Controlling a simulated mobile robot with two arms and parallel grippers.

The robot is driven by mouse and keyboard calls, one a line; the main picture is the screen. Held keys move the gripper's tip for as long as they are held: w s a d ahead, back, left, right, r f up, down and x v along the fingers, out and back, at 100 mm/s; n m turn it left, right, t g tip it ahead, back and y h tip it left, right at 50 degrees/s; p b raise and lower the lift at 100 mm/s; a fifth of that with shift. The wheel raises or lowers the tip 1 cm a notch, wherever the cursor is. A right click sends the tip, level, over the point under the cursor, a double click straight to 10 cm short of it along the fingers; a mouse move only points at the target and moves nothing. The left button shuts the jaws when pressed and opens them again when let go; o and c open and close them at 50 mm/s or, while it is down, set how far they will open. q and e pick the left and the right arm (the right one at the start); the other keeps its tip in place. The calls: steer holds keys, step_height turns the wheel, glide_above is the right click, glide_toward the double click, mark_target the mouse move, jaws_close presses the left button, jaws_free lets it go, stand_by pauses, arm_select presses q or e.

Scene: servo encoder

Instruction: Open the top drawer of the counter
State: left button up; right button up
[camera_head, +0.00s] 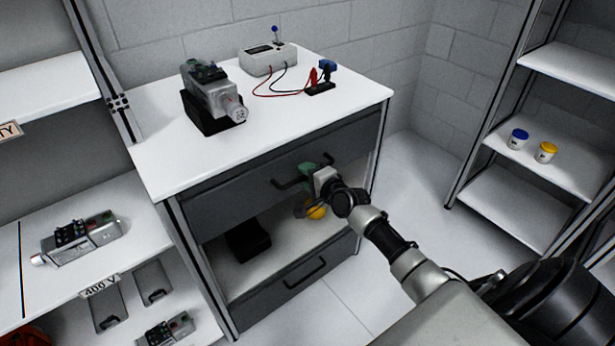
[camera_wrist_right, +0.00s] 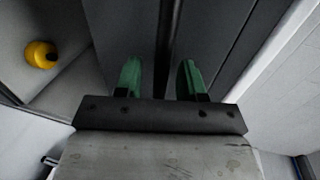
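The counter (camera_head: 185,153) has a white top and a dark grey top drawer (camera_head: 232,197), whose front looks flush with the frame, so it appears closed. Its dark bar handle (camera_head: 285,184) is partly hidden by my right gripper (camera_head: 308,170). In the right wrist view the green fingers of my right gripper (camera_wrist_right: 159,78) stand apart. A dark bar, which looks like the handle (camera_wrist_right: 169,40), runs between them with visible gaps on both sides. I cannot tell whether a finger touches it. My left gripper is not in view.
Below the top drawer is an open shelf with a black box (camera_head: 247,241) and a yellow object (camera_head: 316,211). A lower drawer (camera_head: 300,285) is under it. A motor (camera_head: 213,95) and a meter box (camera_head: 268,58) stand on top. Shelves flank both sides; the floor at right is clear.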

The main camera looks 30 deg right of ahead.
steer(key=shift+w, duration=0.1)
steer(key=shift+c, duration=0.4)
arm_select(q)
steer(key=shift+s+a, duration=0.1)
arm_select(e)
jaws_close()
